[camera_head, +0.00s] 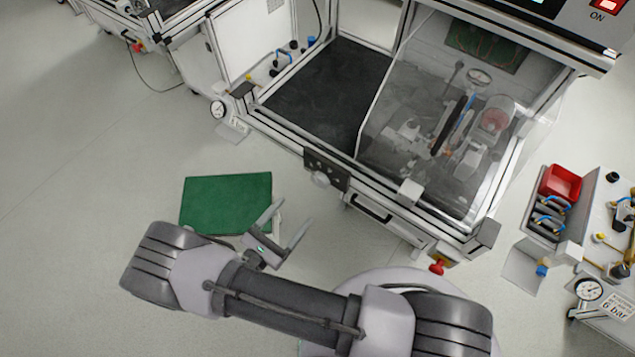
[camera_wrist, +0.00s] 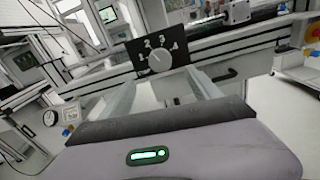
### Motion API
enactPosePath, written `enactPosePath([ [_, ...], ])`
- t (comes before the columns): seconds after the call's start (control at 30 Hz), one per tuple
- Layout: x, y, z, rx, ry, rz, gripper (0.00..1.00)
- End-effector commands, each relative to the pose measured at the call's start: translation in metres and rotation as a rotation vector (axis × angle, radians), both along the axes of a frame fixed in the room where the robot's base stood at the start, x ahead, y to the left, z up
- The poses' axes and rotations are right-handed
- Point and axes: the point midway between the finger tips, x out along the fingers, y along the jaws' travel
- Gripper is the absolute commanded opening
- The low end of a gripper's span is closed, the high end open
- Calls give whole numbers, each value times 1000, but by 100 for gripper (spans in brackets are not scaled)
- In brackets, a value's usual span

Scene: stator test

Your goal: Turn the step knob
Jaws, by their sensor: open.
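In the head view the knob (camera_head: 320,179) sticks out from the black plate (camera_head: 325,165) on the front rail of the test station. My gripper (camera_head: 290,219) is open and empty, below and left of the knob, apart from it. In the wrist view its two fingers (camera_wrist: 166,92) reach up toward the plate, one on each side, with the knob above and between them. The exact gap is hard to tell.
The station has a drawer handle (camera_head: 368,207) right of the knob and a clear cover (camera_head: 420,120) above. A red knob (camera_head: 437,267) sits at the lower right corner. A green mat (camera_head: 226,203) lies left of my gripper.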

Motion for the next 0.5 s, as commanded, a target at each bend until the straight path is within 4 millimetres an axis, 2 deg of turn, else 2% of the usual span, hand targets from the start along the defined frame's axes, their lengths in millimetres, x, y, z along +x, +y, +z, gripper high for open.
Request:
enactPosePath([
  [0.1,29,-24,-1,0,1,-7,72],
  [0.23,56,-46,-1,1,0,-7,72],
  [0.4,79,-63,-1,2,0,-5,72],
  [0.5,85,-67,0,2,0,-3,72],
])
